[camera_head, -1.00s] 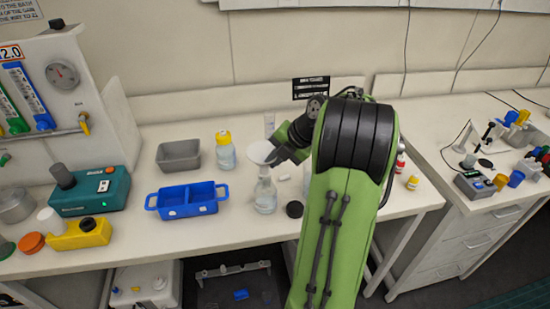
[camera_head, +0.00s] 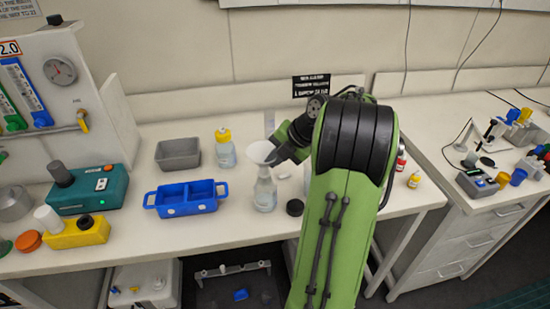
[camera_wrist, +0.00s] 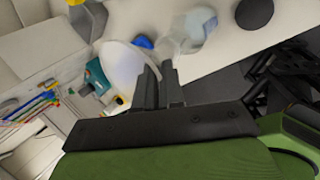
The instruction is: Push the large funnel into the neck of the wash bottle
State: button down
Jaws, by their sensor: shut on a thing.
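In the wrist view the funnel (camera_wrist: 121,66) is a pale disc beside the fingers, and the bottle (camera_wrist: 192,28) is beyond the fingertips. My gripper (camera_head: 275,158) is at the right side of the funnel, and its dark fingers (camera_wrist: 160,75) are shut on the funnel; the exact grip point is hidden. The bottle stands upright on the bench.
A dark cap (camera_head: 295,208) lies just right of the bottle. A yellow-capped bottle (camera_head: 226,152), a blue divided tray (camera_head: 188,209) and a grey tray (camera_head: 178,162) stand to the left. The bench front edge is close below the bottle.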

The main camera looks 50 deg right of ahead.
jog(key=shift+f+b, duration=0.3)
jog(key=shift+b, duration=0.15)
dwell(0.5)
jog(key=c, duration=1.2)
grip_release()
jog(key=shift+o, duration=0.2)
jog(key=p+v, duration=0.5)
jog(key=v, duration=1)
jog(key=shift+s+r+p, duration=0.25)
jog(key=shift+s+p, duration=0.05)
